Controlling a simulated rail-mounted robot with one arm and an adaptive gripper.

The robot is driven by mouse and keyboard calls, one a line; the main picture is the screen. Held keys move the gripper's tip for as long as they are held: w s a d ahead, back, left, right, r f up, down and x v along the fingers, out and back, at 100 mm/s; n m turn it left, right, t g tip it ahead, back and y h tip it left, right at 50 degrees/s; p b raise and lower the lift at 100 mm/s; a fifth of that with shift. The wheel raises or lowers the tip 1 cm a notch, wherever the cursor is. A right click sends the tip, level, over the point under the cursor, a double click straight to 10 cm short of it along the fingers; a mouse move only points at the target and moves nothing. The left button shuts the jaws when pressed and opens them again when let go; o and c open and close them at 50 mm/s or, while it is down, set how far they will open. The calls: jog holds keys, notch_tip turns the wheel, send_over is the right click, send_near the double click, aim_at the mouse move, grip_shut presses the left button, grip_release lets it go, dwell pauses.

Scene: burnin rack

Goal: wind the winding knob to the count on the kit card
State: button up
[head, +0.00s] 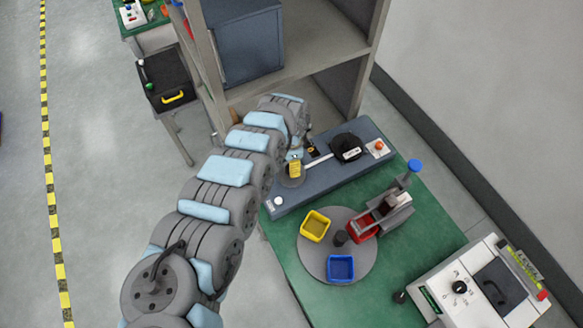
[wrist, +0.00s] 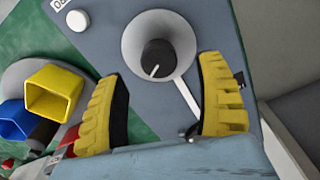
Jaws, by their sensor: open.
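A dark round knob (wrist: 158,58) with a white pointer line sits in a pale grey round collar (wrist: 178,28) on a blue-grey panel (wrist: 98,52). It appears to be the winding knob. My gripper (wrist: 164,70) is open; its yellow-padded fingers show on either side of the knob, with gaps, and I cannot tell how far above it they are. In the head view my gripper (head: 294,168) is over the left part of the panel (head: 318,180) and covers the knob. A white strip (head: 319,160) runs towards a black round part (head: 347,147) with a small unreadable label. I cannot make out a kit card.
A white button (head: 279,201) and an orange button (head: 379,146) are on the panel. In front, a round turntable (head: 313,263) carries a yellow bin (head: 315,225), a blue bin (head: 341,268) and a red bin (head: 361,229). A shelf post (head: 368,62) stands close behind.

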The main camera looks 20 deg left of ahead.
jog(key=shift+f, duration=2.3)
jog(key=shift+s, duration=0.1)
jog(key=c, duration=1.2)
